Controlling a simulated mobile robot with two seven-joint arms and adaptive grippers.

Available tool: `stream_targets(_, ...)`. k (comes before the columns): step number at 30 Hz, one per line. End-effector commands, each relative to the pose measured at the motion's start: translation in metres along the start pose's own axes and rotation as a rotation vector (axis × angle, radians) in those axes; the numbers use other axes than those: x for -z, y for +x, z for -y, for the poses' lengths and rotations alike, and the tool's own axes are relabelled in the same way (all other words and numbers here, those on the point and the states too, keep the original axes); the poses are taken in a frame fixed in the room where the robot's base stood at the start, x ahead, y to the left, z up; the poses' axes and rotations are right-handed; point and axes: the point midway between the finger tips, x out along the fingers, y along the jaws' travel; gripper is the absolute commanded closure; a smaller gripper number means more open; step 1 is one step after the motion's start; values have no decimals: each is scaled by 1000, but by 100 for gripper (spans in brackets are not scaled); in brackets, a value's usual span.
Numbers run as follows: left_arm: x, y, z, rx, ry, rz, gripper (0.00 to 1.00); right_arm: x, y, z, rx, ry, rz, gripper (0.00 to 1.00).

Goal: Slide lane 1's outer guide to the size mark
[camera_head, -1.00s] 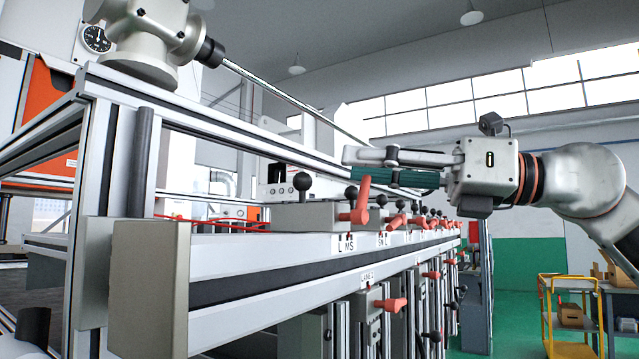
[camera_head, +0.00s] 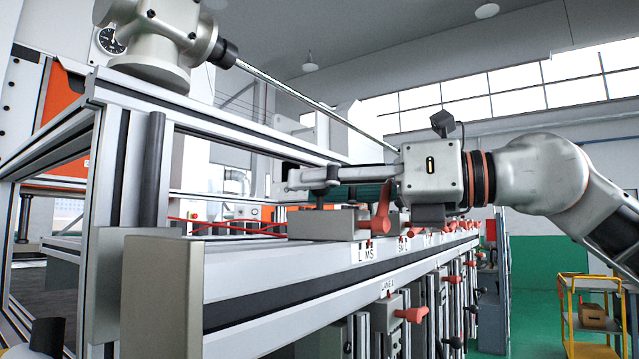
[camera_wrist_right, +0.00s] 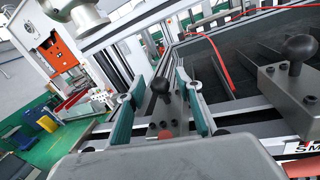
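Lane 1's outer guide is carried by a grey block (camera_head: 318,224) on the front rail, behind the L M S size scale (camera_head: 367,252). A red lever (camera_head: 380,214) stands up at the block's right end. My right gripper (camera_head: 297,184) is over the block, its fingers lying level and pointing left. In the right wrist view the teal finger pads of the gripper (camera_wrist_right: 166,64) are apart, with the block's black ball knob (camera_wrist_right: 161,86) between them. I see a gap on both sides of it. My left gripper is out of view.
A second block with a black knob (camera_wrist_right: 299,48) stands close by in the right wrist view. More lanes with red levers run along the rail (camera_head: 250,278) to the right. The LANE 1 label (camera_head: 388,284) and a lower red handle (camera_head: 411,314) sit below.

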Motion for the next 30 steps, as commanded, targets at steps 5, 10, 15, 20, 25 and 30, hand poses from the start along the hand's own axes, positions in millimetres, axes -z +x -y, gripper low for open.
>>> stream_targets(5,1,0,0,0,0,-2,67,0,2,0,0,0,0,65)
stream_targets(10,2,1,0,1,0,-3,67,0,2,0,0,0,0,85)
stream_targets(15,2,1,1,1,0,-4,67,0,1,0,0,0,0,100)
stream_targets(20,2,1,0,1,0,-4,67,-1,0,9,1,3,0,100)
stream_targets(25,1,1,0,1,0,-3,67,-2,-1,13,1,-1,0,100)
stream_targets(30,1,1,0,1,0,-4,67,-2,-1,13,1,-1,0,72)
